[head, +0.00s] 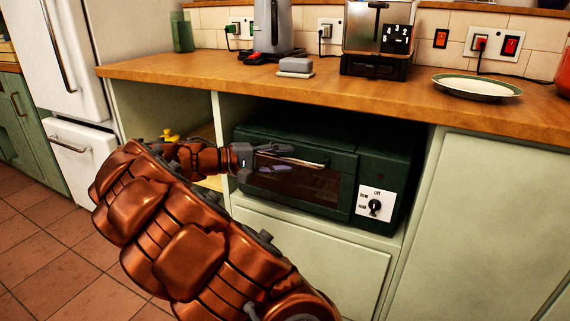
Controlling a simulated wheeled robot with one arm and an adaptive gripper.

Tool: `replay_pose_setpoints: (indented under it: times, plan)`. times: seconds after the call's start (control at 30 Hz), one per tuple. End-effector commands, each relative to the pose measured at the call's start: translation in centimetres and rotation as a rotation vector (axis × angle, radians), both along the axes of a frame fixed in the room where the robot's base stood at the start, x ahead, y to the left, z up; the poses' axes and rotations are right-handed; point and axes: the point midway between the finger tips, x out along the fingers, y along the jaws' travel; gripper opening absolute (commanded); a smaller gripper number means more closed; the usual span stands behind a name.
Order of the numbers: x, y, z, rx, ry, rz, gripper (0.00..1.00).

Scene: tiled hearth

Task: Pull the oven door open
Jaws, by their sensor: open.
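A dark green oven (388,170) sits in an open bay under the wooden counter. Its door (341,189) has a dark glass window and looks shut. A bar handle (312,162) runs along the top of the door. A white dial plate with a black knob (375,207) is at the oven's right. My gripper (284,158) is in front of the upper left of the door, close to the handle's left part. It is open. I cannot tell whether the fingers touch the handle or straddle it.
The wooden counter (200,71) overhangs the oven. On it stand a toaster (376,35), a kettle (272,28), a butter dish (295,67) and a plate (477,86). A yellow duck (168,134) is in the left bay. A white fridge (75,60) stands at the left.

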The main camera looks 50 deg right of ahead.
Motion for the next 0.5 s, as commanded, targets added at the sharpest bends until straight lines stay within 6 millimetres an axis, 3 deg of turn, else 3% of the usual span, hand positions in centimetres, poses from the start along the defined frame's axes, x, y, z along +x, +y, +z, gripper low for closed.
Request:
replay_pose_setpoints:
  times: [0.33, 0.5]
  plan:
    - [-0.41, -0.84, -0.06, 0.000, -0.001, 0.003, 0.41]
    - [-0.40, -0.83, -0.08, 0.000, -0.001, 0.003, 0.26]
